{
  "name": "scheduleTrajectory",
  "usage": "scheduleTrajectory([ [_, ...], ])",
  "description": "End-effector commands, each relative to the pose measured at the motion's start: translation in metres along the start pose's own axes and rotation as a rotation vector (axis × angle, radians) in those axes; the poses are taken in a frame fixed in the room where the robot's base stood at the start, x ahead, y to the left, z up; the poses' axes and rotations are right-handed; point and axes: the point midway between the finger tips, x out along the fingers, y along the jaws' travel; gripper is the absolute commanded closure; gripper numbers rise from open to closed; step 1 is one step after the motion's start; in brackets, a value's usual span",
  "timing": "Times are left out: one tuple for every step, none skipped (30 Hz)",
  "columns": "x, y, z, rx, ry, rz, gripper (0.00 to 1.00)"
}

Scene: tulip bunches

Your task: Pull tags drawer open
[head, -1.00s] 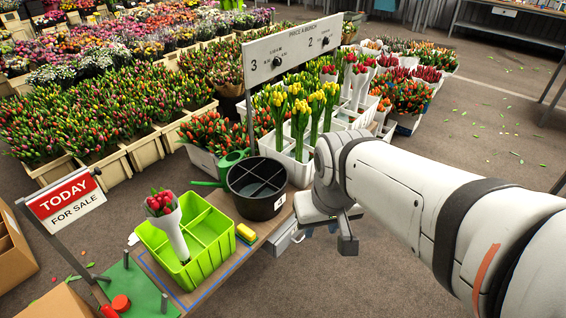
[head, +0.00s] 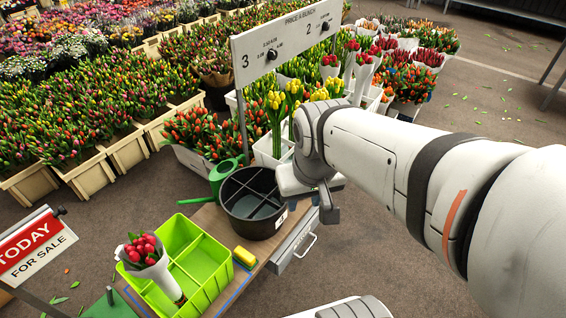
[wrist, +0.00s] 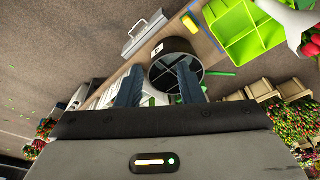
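A grey drawer front (head: 291,242) with a pale bar handle (head: 306,246) sits under the right edge of the wooden bench. It also shows at the top of the wrist view (wrist: 146,36). No label can be read on it, and I cannot tell whether it is fully shut. My gripper (head: 329,207) hangs above and to the right of the drawer in the head view, apart from the handle. In the wrist view my gripper's two dark fingers (wrist: 158,74) are spread with nothing held between them.
A black divided bucket (head: 252,212) stands on the bench beside the drawer. A green crate (head: 212,262) with a wrapped red tulip bunch (head: 146,254) and a yellow sponge (head: 244,256) are nearby. A price sign (head: 288,38) rises behind.

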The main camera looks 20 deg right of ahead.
Motion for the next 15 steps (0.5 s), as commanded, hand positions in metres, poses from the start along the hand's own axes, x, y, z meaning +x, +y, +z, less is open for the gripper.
scheduleTrajectory([
  [0.008, 0.0, -0.001, 0.029, -0.016, -0.009, 0.66],
  [0.013, 0.0, -0.002, 0.054, -0.028, -0.016, 0.66],
  [0.022, -0.003, -0.004, 0.099, -0.052, -0.03, 0.66],
  [0.03, -0.006, -0.006, 0.138, -0.074, -0.043, 0.66],
  [0.039, -0.007, -0.008, 0.187, -0.098, -0.057, 0.66],
  [0.052, -0.008, -0.012, 0.264, -0.134, -0.078, 0.66],
  [0.063, -0.008, -0.015, 0.327, -0.163, -0.094, 0.66],
  [0.074, -0.008, -0.018, 0.395, -0.196, -0.111, 0.66],
  [0.09, -0.008, -0.024, 0.489, -0.239, -0.133, 0.66],
  [0.102, -0.007, -0.028, 0.56, -0.273, -0.15, 0.66],
  [0.113, -0.007, -0.032, 0.632, -0.305, -0.167, 0.66],
  [0.129, -0.006, -0.037, 0.727, -0.35, -0.188, 0.66],
  [0.141, -0.005, -0.042, 0.798, -0.383, -0.203, 0.66],
  [0.153, -0.004, -0.046, 0.869, -0.417, -0.218, 0.66],
  [0.17, -0.002, -0.051, 0.963, -0.463, -0.237, 0.66],
])
